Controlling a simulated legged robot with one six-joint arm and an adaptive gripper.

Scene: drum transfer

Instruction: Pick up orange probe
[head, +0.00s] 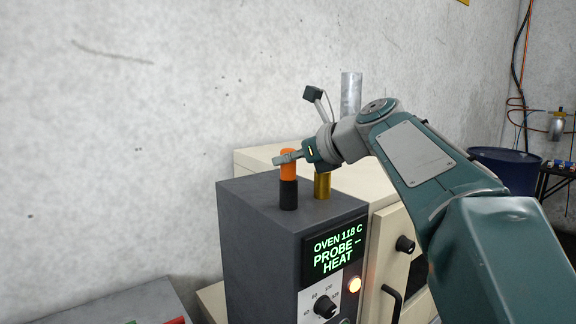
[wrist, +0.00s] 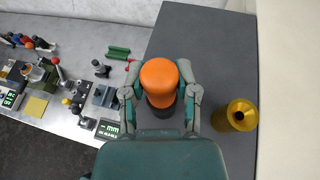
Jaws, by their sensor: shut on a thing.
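The orange probe (head: 288,172) stands upright on top of the dark grey oven control box, with an orange upper part and a black lower part. It also shows in the wrist view (wrist: 159,76), seen from above. My gripper (head: 288,158) is shut on the orange upper part, with one finger on each side of it in the wrist view (wrist: 160,95). The black lower part (head: 288,195) seems to meet the box top; I cannot tell whether there is a gap.
A brass cylinder (head: 322,186) stands close by, right of the probe; its hollow top shows in the wrist view (wrist: 241,115). The control box (head: 255,230) has a lit display (head: 337,248). A cream oven (head: 390,230) stands beside it. A cluttered bench (wrist: 75,60) lies left, lower down.

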